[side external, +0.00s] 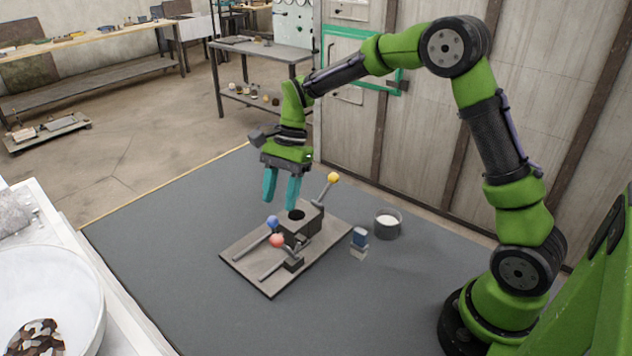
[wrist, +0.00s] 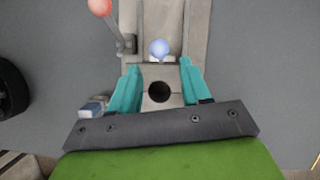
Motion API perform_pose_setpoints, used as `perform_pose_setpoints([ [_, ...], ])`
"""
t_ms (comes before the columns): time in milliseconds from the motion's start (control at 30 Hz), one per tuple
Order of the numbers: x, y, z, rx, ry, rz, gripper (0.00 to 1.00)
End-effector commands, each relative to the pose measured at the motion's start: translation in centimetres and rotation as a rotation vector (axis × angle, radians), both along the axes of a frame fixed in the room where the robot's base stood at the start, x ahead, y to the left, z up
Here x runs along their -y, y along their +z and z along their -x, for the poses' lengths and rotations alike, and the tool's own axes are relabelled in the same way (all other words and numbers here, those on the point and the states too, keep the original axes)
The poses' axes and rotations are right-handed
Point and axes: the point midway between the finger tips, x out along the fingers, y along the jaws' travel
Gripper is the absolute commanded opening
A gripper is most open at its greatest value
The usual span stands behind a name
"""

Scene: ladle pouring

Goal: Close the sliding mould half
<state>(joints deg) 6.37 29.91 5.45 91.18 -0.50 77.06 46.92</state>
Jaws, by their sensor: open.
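The mould (side external: 290,227) is a dark grey block with a round hole in its top, on a flat base plate (side external: 247,249). Levers with a yellow knob (side external: 333,178), a blue knob (side external: 272,222) and a red knob (side external: 277,240) stand around it. My gripper (side external: 281,204) is open and empty, pointing down above the mould. In the wrist view, the teal fingers (wrist: 160,66) appear on either side of the mould block (wrist: 149,74), with the hole between them. The blue knob (wrist: 159,48) is just past the fingertips. I cannot tell which part slides or whether a gap separates the halves.
A dark cup with white contents (side external: 388,224) and a small blue and white block (side external: 359,243) stand right of the plate. A white bowl (side external: 75,282) is at the lower left. The grey mat (side external: 165,240) is clear left of the plate.

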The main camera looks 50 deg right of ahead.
Motion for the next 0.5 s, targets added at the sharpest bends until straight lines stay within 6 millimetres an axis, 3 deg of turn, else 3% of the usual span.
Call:
perform_pose_setpoints([
  [200,2.1,5.0,-0.4,0.004,-0.004,0.0,0.47],
  [500,3.6,8.6,-0.6,0.001,-0.002,0.002,0.47],
])
